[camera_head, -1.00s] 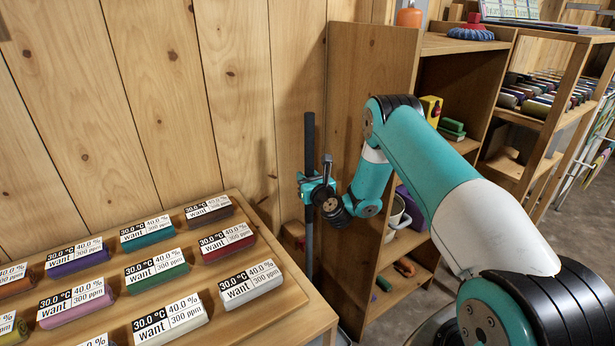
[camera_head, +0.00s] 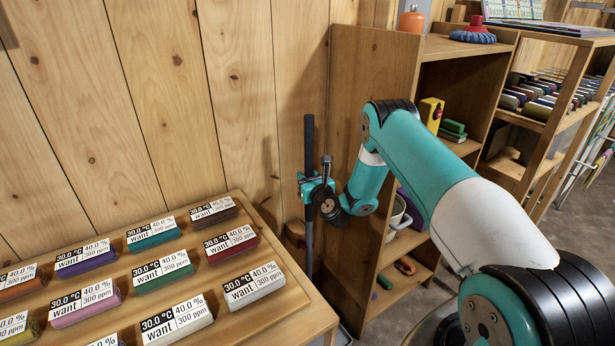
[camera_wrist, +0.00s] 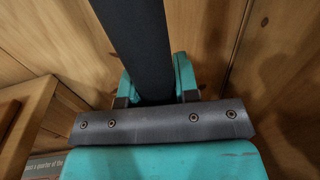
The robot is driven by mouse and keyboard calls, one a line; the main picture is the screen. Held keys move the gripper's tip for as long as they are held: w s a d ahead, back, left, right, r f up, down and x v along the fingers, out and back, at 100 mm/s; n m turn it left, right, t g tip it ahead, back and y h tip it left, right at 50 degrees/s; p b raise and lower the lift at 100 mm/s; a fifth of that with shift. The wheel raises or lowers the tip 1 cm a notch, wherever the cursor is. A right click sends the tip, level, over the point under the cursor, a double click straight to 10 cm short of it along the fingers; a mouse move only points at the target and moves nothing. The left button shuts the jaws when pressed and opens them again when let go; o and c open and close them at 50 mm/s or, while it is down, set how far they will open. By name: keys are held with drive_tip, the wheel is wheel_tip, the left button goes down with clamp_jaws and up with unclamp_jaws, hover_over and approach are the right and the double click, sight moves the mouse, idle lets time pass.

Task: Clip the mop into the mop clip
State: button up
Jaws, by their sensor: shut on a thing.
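The mop shows as a dark upright pole (camera_head: 309,140) in the head view, standing in the gap between the table and the wooden shelf. My gripper (camera_head: 311,182) is shut on the pole, with a short length above it and more below. In the wrist view the dark pole (camera_wrist: 136,45) runs between the teal fingers of my gripper (camera_wrist: 152,92). The mop's lower end is hidden behind the table edge. I cannot make out the mop clip in either view.
A table (camera_head: 290,322) with rows of labelled coloured blocks stands at the left front. A wooden shelf unit (camera_head: 372,80) stands close on the right of the pole. The plank wall (camera_head: 235,90) is behind it. A second shelf with rolls (camera_head: 540,100) is farther right.

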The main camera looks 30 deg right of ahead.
drive_tip(key=shift+w+r+p, duration=0.2)
drive_tip(key=shift+w+p, duration=0.55)
drive_tip(key=shift+p, duration=0.65)
drive_tip(key=shift+f+b, duration=0.55)
drive_tip(key=shift+f, duration=0.1)
idle(1.0)
drive_tip(key=o, duration=1.1)
drive_tip(key=shift+s+f, duration=0.1)
drive_tip(key=s+b, duration=0.2)
drive_tip(key=b, duration=0.1)
drive_tip(key=s+b, duration=0.2)
drive_tip(key=b, duration=0.1)
drive_tip(key=s+b, duration=0.2)
drive_tip(key=b, duration=0.1)
drive_tip(key=shift+a+f, duration=0.25)
